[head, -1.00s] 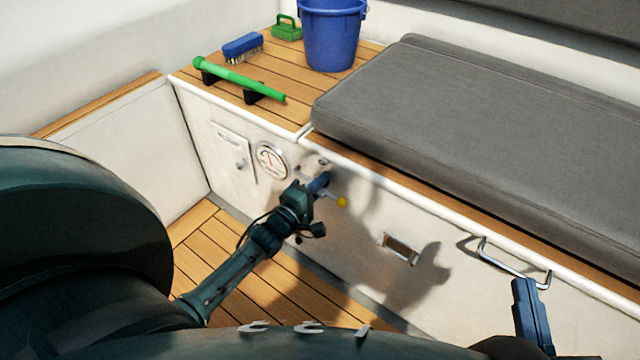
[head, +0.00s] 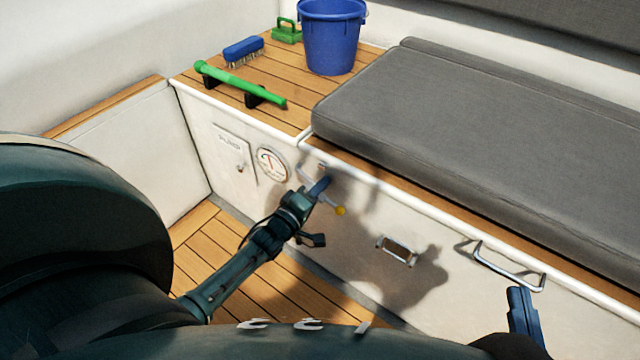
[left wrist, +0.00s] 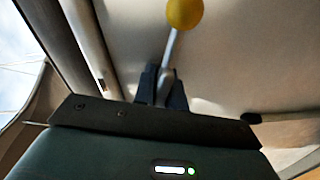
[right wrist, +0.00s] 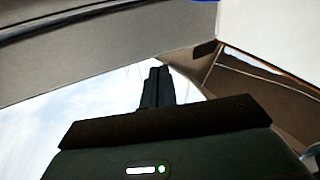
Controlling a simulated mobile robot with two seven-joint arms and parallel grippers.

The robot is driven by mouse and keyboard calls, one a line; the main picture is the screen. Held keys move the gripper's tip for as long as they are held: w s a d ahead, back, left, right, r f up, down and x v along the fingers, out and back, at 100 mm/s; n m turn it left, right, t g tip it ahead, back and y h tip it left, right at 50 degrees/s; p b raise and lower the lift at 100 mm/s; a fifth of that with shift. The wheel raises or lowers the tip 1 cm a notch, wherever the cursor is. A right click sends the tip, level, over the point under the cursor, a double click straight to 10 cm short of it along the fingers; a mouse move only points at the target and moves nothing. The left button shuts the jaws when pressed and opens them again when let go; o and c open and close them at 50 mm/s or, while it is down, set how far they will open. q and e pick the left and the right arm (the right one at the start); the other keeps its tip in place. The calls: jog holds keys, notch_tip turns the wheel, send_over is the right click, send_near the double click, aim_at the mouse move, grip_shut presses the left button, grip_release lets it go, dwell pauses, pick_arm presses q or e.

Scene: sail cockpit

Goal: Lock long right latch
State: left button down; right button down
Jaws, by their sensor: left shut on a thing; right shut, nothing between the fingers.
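A thin metal latch lever with a yellow knob (head: 340,211) is on the white locker front, below the wooden ledge. It slopes down to the right, with the knob at its lower end. My left gripper (head: 321,185) is shut on the lever's rod, which it partly hides. In the left wrist view the rod runs up from between the fingers (left wrist: 163,86) to the yellow knob (left wrist: 185,13). My right gripper (head: 518,294) is shut and empty, in front of the locker at the lower right. Its closed fingers also show in the right wrist view (right wrist: 157,87).
A round gauge (head: 272,165) and a small panel (head: 235,155) are left of the lever. A recessed metal plate (head: 397,250) and a metal grab handle (head: 507,266) are to its right. A grey cushion (head: 480,140) and blue bucket (head: 332,37) rest above.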

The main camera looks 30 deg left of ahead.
pick_arm(q)
jog(key=shift+r+m+p, duration=0.1)
jog(key=shift+m+p, duration=0.25)
jog(key=shift+m, duration=0.65)
jog(key=m+p, duration=0.1)
jog(key=m, duration=0.4)
jog(key=shift+m+p, duration=0.4)
jog(key=shift+m, duration=0.7)
jog(key=m, duration=0.2)
jog(key=shift+m, duration=1.5)
pick_arm(e)
jog(key=shift+d+h, duration=0.35)
jog(key=shift+h, duration=0.05)
pick_arm(q)
jog(key=shift+m, duration=0.3)
jog(key=c, duration=1.5)
grip_release()
pick_arm(e)
jog(key=shift+s+g, duration=0.1)
jog(key=shift+g, duration=0.2)
pick_arm(q)
jog(key=shift+p, duration=0.3)
pick_arm(e)
jog(key=shift+r, duration=0.1)
